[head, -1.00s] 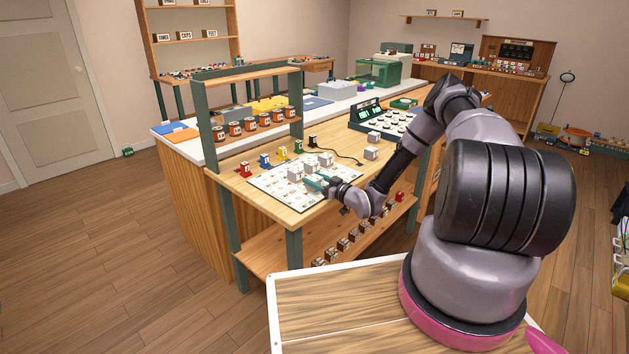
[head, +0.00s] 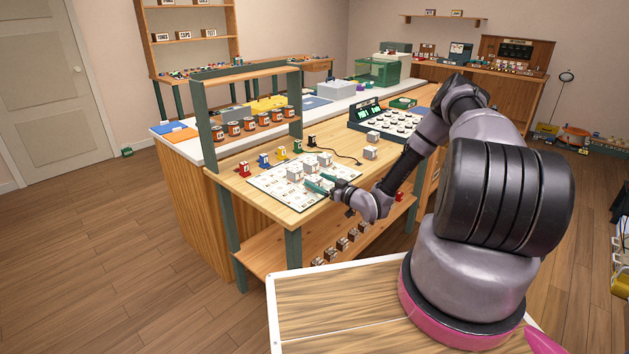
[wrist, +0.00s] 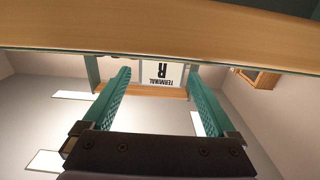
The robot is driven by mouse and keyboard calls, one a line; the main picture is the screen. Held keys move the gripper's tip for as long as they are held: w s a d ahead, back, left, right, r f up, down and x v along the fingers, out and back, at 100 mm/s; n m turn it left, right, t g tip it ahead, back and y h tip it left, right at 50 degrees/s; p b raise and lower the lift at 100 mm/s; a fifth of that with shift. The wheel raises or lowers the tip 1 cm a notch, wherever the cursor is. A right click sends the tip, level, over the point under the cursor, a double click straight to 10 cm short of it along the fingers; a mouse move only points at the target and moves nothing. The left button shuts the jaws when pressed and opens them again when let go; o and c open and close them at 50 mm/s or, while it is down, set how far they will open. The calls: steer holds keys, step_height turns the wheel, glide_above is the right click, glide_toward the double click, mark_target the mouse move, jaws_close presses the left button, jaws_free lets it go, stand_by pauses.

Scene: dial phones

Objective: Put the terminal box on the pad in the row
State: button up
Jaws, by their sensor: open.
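A white pad (head: 277,188) with printed squares lies near the front edge of the wooden table. My gripper (head: 314,182) is open, low over the pad's right side, beside the front boxes. In the wrist view, its teal fingers (wrist: 158,95) are spread. A white face reading "TERMINAL R" (wrist: 162,73) shows upside down beyond them; I cannot tell how far off it is. No box is clearly gripped.
Several small coloured stands, such as a red one (head: 244,169), line the pad's back edge. A green-post rack (head: 207,115) with orange cans rises at the left. Two loose pale boxes, one being the nearer (head: 370,152), stand right of the pad, by a button console (head: 395,122).

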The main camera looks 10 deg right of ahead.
steer(key=v, duration=0.9)
steer(key=w+d+r+g+h, duration=0.2)
steer(key=w+d+r+h, duration=0.1)
steer(key=r, duration=0.3)
steer(key=w+d+r+g+h, duration=0.2)
steer(key=d+r+h, duration=0.1)
steer(key=r, duration=0.2)
steer(key=s+d+r+m+g+h, duration=0.1)
steer(key=s+d+r+m+h, duration=0.1)
steer(key=r, duration=0.7)
steer(key=s+d+r+m+g+h, duration=0.1)
steer(key=s+r+h, duration=0.1)
steer(key=r, duration=0.7)
steer(key=s+a+r+m+h, duration=0.2)
steer(key=s+r+m, duration=0.2)
steer(key=s+r, duration=0.8)
steer(key=s+a+r+m+y, duration=0.1)
steer(key=s+a+r+m, duration=0.1)
steer(key=s, duration=0.8)
steer(key=s+a+r+m+g+y, duration=0.1)
steer(key=s+a+r, duration=0.3)
steer(key=s, duration=0.6)
steer(key=shift+a+r+m+g+y, duration=0.35)
steer(key=shift+a+m+y, duration=0.4)
steer(key=shift+a, duration=0.3)
